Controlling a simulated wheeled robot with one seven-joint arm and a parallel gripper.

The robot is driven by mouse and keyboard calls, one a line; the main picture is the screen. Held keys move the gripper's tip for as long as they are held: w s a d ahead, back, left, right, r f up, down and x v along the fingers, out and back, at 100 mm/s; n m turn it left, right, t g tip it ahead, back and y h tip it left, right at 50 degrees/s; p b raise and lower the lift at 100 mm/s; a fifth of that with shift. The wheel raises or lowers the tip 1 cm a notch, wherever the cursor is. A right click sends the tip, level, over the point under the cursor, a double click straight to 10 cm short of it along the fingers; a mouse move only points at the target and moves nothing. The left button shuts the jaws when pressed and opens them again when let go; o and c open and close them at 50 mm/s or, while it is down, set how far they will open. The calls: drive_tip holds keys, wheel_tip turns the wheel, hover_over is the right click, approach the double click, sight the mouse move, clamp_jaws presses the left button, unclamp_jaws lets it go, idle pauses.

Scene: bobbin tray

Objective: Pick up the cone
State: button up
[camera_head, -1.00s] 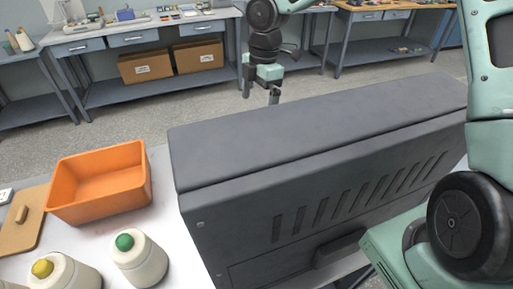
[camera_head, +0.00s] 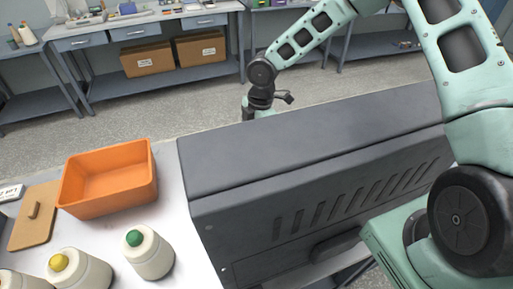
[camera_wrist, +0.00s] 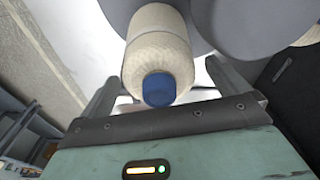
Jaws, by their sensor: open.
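In the wrist view, a cream cone with a blue tip (camera_wrist: 159,42) lies between the two fingers of my gripper (camera_wrist: 160,74). The fingers are apart, with a gap visible beside the cone. In the head view, my gripper (camera_head: 262,110) is past the far edge of the dark machine, its lower part hidden. The blue-tipped cone is not visible there. A green-tipped cone (camera_head: 148,257) and a yellow-tipped cone (camera_head: 82,275) stand on the white table at the lower left. Part of another pale cone (camera_head: 18,281) shows at the bottom-left corner.
The large dark grey machine (camera_head: 290,155) stands between my body and my gripper. An orange bin (camera_head: 108,195) and a brown board with a peg (camera_head: 33,228) are on the white table. Workbenches line the back. Large grey rounded shapes (camera_wrist: 250,22) are close to the cone in the wrist view.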

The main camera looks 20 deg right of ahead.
drive_tip(key=c, duration=1.6)
drive_tip(key=shift+r, duration=0.1)
